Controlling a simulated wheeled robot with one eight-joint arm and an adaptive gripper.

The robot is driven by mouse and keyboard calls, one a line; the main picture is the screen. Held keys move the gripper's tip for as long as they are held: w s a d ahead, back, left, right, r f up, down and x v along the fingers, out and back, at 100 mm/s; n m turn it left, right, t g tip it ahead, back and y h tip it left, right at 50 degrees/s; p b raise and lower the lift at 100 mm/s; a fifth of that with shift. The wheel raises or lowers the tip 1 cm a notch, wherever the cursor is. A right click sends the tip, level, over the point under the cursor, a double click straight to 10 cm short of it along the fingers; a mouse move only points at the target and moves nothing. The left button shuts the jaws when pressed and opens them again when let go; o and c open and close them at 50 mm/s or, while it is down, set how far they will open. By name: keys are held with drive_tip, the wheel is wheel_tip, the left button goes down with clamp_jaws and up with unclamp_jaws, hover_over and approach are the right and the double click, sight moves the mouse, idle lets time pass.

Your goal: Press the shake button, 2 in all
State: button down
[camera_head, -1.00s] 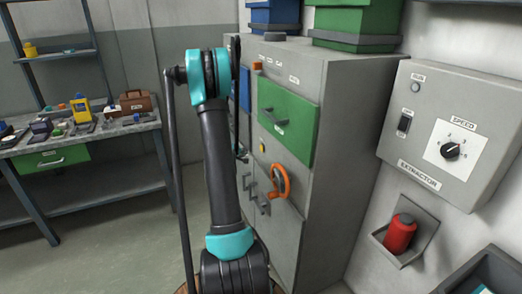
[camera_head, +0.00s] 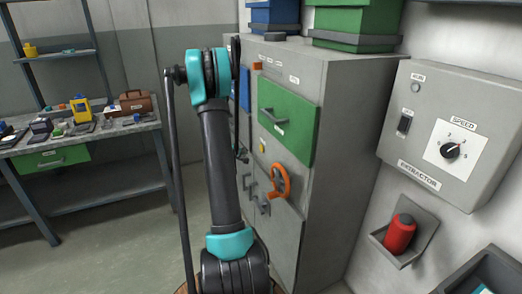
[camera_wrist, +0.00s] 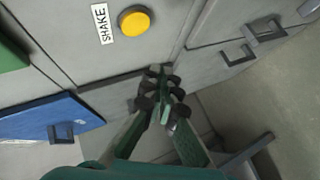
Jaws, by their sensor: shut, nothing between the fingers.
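The shake button is a round yellow button (camera_wrist: 134,21) in the wrist view, beside a white label (camera_wrist: 103,24) that reads SHAKE. It is on the grey cabinet face, and it also shows small in the head view (camera_head: 262,146). My gripper (camera_wrist: 163,82) is shut and empty in the wrist view. Its fingertips are below the button in the picture, apart from it, over the cabinet front. I cannot tell how far the fingertips are from the cabinet surface. In the head view my arm hides the gripper.
The cabinet (camera_head: 345,120) carries a green door (camera_head: 288,120) and an orange handwheel (camera_head: 282,182). The wrist view shows a blue panel (camera_wrist: 25,122) and grey handles (camera_wrist: 265,32). An extractor box (camera_head: 450,130) hangs at the right. A workbench (camera_head: 100,135) stands at the left.

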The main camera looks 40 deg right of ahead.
sight(262, 148)
drive_tip(key=a+m, duration=0.1)
drive_tip(key=m, duration=0.4)
drive_tip(key=a+m, duration=0.1)
drive_tip(key=m, duration=0.5)
drive_tip(key=w+a+m, duration=0.1)
drive_tip(key=m, duration=0.5)
drive_tip(key=shift+a+g, duration=0.3)
drive_tip(key=shift+a, duration=0.05)
drive_tip(key=shift+d, duration=0.1)
drive_tip(key=s+d, duration=0.2)
drive_tip(key=d, duration=0.6)
drive_tip(key=shift+d, duration=0.2)
drive_tip(key=shift+s+d, duration=0.1)
idle(0.9)
drive_tip(key=shift+s+d, duration=0.1)
drive_tip(key=shift+d, duration=0.2)
